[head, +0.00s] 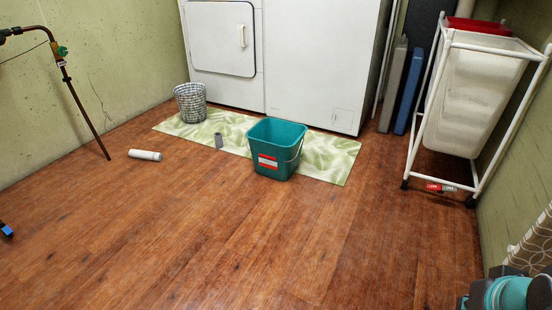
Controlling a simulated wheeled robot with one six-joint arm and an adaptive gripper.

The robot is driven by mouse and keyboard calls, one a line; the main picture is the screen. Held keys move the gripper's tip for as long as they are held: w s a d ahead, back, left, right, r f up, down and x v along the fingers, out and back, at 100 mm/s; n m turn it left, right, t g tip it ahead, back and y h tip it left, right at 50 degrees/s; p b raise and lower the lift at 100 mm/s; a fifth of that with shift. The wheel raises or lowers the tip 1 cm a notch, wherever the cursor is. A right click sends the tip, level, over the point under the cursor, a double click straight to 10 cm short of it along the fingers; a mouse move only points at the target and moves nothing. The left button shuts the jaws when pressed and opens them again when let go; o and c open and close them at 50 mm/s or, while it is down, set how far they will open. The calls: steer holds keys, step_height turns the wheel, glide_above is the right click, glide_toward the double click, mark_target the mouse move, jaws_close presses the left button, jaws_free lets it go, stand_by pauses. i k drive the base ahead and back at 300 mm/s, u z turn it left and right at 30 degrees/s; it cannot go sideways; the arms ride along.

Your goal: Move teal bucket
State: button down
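The teal bucket (275,148) stands upright in the middle of the head view, on the front edge of a green leaf-patterned mat (330,157). It has a red and white label on its front and a thin wire handle hanging down at its right side. Its open top faces up and the inside I can see looks empty. My gripper is not in view. A teal and grey part at the lower right corner looks like part of my arm, and it is far from the bucket.
A wire basket (190,103) and small grey object (219,141) stand on the mat before white appliances (222,40). A white cylinder (145,155) lies left. A wheeled hamper frame (412,150) stands right, red-and-white items (440,187) beneath. The wooden floor in front is clear.

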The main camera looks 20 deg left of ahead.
mark_target(279, 139)
steer(key=z, duration=0.2)
steer(key=i, duration=1.55)
steer(key=u, duration=0.65)
steer(key=i, duration=1)
steer(key=u, duration=1.5)
steer(key=i, duration=0.45)
steer(key=u, duration=0.35)
